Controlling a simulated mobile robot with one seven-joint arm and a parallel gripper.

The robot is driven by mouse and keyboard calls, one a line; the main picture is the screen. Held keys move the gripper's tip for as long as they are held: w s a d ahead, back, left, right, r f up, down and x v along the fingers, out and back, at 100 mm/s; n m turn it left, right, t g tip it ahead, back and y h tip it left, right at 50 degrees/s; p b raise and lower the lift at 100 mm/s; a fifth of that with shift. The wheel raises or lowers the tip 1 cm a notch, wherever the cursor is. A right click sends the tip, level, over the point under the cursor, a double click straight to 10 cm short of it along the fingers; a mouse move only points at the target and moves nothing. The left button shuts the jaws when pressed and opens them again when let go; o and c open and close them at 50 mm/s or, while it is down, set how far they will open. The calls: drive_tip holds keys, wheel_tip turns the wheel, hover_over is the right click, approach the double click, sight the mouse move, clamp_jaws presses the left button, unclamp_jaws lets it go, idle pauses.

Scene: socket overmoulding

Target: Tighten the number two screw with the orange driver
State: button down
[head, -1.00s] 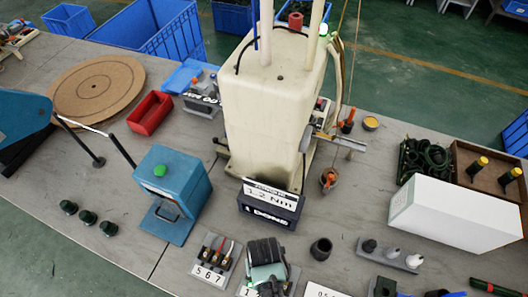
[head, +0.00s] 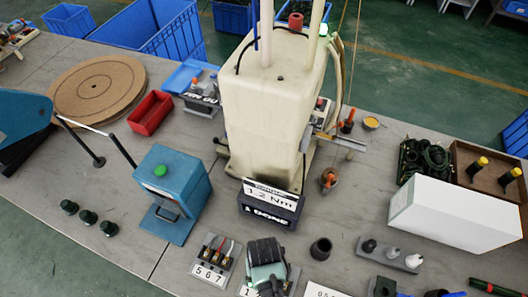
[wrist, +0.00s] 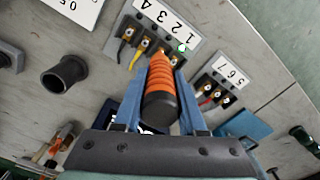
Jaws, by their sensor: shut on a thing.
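The orange driver (wrist: 160,90), with its dark end cap toward the camera, is held between the two blue fingers of my gripper (wrist: 158,108). Its far end points at the terminal block (wrist: 115,52) whose white plate (wrist: 172,24) reads 1 2 3 4. That end lies near the numbers 1 and 2; the driver hides its tip and the screw under it. A small green light (wrist: 182,47) shows beside the number 1. In the head view my gripper (head: 266,268) is over this block and mostly covers it.
The block labelled 5 6 7 (head: 210,272) stands close on the left. A dark cup (head: 320,249) stands on the right. A blue press (head: 172,195) stands at left.

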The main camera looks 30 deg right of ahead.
drive_tip(key=shift+f, duration=0.5)
idle(2.7)
drive_tip(key=shift+p, duration=0.35)
wheel_tip(320, 180, up, 5)
drive_tip(key=p, duration=0.5)
